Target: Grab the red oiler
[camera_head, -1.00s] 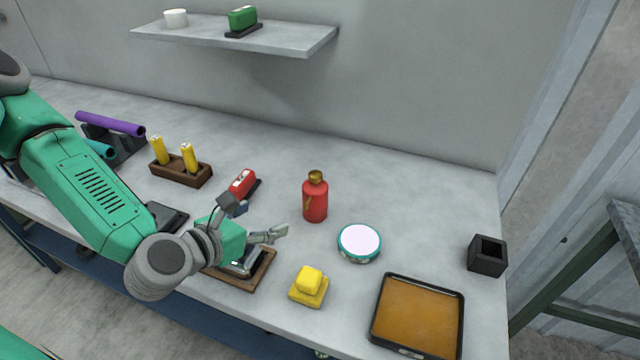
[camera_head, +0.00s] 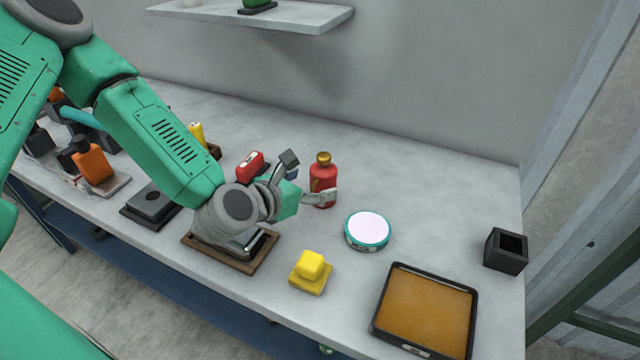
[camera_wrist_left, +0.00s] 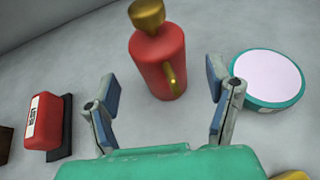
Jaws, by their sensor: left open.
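The red oiler (camera_head: 322,178) is a red bottle with a gold cap and a small gold handle, standing upright on the grey table. It also shows in the left wrist view (camera_wrist_left: 158,62), ahead of and between the fingers. My left gripper (camera_head: 308,180) is open and empty, beside the oiler on its left and near side; one finger overlaps the oiler's lower part in the head view. In the left wrist view my left gripper (camera_wrist_left: 160,100) has its fingers spread wide, with the oiler a little beyond them. My right gripper is not in view.
A round teal tin with a white top (camera_head: 368,229) stands right of the oiler. A red stamp-like block (camera_head: 250,165) stands left of the gripper. A yellow block (camera_head: 311,270), a black-rimmed orange tray (camera_head: 382,330) and a black open box (camera_head: 506,250) lie nearer or farther right.

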